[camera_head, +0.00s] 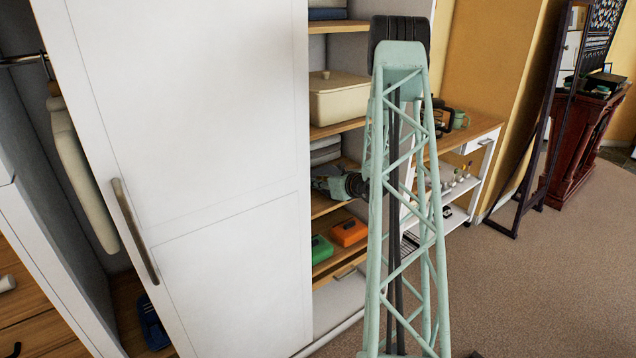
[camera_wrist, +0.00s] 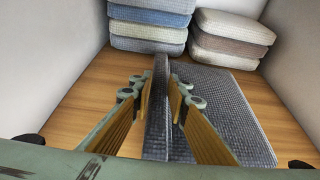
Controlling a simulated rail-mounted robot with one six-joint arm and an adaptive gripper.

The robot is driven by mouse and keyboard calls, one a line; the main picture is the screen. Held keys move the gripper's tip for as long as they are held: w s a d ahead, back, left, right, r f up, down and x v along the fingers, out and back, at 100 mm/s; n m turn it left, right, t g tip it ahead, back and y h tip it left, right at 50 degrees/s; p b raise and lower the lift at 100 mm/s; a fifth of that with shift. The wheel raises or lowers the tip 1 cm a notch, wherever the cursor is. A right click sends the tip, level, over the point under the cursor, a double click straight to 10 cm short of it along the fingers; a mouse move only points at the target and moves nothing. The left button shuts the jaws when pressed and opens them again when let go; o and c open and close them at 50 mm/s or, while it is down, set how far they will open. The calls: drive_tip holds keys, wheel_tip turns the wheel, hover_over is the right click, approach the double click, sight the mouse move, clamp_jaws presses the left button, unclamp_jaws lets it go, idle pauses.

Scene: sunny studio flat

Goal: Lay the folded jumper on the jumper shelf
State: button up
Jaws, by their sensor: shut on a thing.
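My gripper (camera_wrist: 160,90) is shut on a pinched ridge of a dark grey knitted folded jumper (camera_wrist: 232,108). The ridge stands up between the two fingers, and the rest of the jumper spreads flat to the right on the wooden shelf (camera_wrist: 88,98). Whether its whole underside touches the boards is hidden. The fingers and the held jumper cannot be made out there.
A stack of several blue and grey folded jumpers (camera_wrist: 150,27) stands at the back left, and a beige and brown stack (camera_wrist: 232,38) at the back right. White walls close both sides. A cream box (camera_head: 338,97) sits above; green (camera_head: 321,249) and orange (camera_head: 348,232) items lie below.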

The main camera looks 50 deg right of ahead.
drive_tip(key=shift+f+b, duration=0.45)
idle(0.5)
drive_tip(key=o, duration=1.1)
drive_tip(key=shift+c, duration=0.2)
drive_tip(key=shift+s, duration=0.15)
drive_tip(key=v, duration=1.1)
drive_tip(key=shift+s+r, duration=0.2)
drive_tip(key=shift+s, duration=0.1)
drive_tip(key=shift+a, duration=0.1)
